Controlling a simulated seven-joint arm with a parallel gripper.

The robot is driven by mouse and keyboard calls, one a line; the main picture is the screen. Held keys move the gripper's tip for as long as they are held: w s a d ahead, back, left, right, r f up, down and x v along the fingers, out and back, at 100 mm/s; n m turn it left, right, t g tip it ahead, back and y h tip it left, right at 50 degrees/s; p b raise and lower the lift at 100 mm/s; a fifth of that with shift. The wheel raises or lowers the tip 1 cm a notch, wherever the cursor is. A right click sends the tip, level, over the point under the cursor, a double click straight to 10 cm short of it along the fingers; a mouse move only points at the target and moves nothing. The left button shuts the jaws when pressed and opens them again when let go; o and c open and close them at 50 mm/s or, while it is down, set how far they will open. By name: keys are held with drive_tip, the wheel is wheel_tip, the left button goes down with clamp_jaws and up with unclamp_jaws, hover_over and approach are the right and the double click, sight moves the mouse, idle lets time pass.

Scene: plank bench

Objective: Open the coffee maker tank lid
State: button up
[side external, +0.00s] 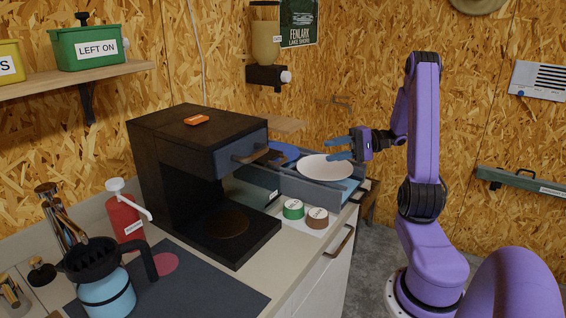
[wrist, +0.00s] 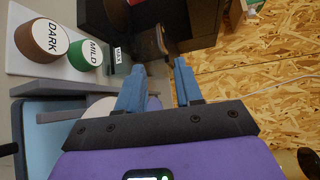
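The black coffee maker (side external: 160,150) stands on the counter, left of my gripper in the side view. Its dark body also shows at the top of the wrist view (wrist: 195,18). A dark bar-like part (side external: 250,155) sticks out from its upper front. The top looks closed, and I cannot make out a separate tank lid outline. My gripper (side external: 331,150) has blue fingers spread apart with nothing between them. It hangs in the air right of the machine, over the plate tray. In the wrist view the fingertips (wrist: 160,66) point toward the machine, clear of it.
A small orange item (side external: 196,120) lies on the machine's top. A tray with a white plate (side external: 325,167) is under my gripper. A blue carafe (side external: 106,293) and red pump bottle (side external: 126,218) stand left.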

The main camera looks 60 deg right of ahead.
sight(286, 161)
drive_tip(key=x, duration=1.5)
drive_tip(key=shift+a, duration=0.2)
clamp_jaws()
